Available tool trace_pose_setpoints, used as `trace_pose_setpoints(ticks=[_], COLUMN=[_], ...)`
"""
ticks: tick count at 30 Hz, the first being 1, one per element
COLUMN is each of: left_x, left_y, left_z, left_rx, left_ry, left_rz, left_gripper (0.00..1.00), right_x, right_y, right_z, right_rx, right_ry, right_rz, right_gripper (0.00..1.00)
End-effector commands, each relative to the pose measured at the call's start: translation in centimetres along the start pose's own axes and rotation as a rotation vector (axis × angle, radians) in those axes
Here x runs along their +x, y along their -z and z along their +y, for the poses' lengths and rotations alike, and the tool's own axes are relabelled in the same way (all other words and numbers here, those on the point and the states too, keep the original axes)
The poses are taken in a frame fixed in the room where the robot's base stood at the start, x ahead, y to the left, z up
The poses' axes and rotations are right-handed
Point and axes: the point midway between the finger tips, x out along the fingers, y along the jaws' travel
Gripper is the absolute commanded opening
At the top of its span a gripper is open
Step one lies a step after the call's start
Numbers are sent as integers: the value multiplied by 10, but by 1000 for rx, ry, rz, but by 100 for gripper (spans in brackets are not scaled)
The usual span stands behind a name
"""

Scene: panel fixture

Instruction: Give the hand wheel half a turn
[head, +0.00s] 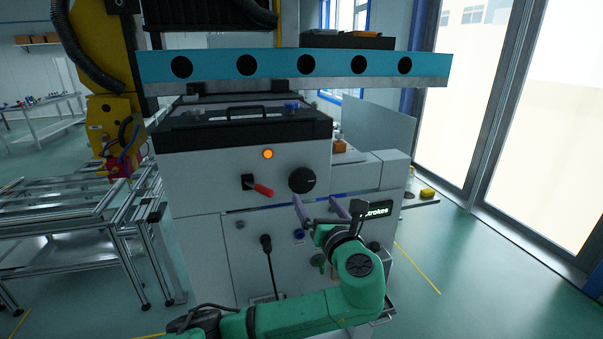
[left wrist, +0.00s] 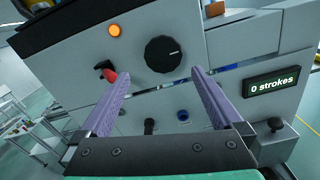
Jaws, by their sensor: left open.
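The hand wheel appears to be the round black knob (head: 302,180) on the pale front panel of the machine; it also shows in the left wrist view (left wrist: 162,54), with a small light mark near its right side. My left gripper (head: 317,203) has two purple fingers held wide apart with nothing between them. It is below and slightly right of the knob in the head view. In the left wrist view the knob stands beyond and between the fingertips (left wrist: 160,74), and I see no contact. My right gripper is not in view.
A red-handled lever (head: 260,188) sits left of the knob, below a lit orange lamp (head: 267,154). A black lever (head: 268,262) and a blue button (head: 299,234) are lower down. A display (left wrist: 275,86) reads "0 strokes". A blue beam (head: 300,66) spans above.

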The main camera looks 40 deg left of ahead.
Motion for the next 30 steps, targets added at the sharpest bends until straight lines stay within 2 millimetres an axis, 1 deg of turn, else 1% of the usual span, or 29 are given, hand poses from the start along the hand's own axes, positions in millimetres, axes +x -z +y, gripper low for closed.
trace_pose_setpoints(ticks=[5,9,12,15,19,26,27,29,30], left_x=[39,78,104,124,137,140,139,139,139], left_y=[-2,-2,-1,0,2,4,4,4,4], left_z=[2,2,1,0,0,-1,-1,-1,-1], left_rx=[4,3,0,-1,-2,-3,-3,-3,-3], left_ry=[-5,-4,-3,-1,1,2,2,2,2], left_rz=[2,4,4,5,6,6,6,6,6], left_gripper=[100,100,100,100,100,100,96,73,58], right_x=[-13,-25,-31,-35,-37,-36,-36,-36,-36], right_y=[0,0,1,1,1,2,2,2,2], right_z=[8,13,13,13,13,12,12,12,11], right_rx=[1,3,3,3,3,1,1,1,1], right_ry=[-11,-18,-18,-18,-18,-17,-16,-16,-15], right_rz=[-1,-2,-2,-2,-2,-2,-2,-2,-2], right_gripper=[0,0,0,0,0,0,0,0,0])
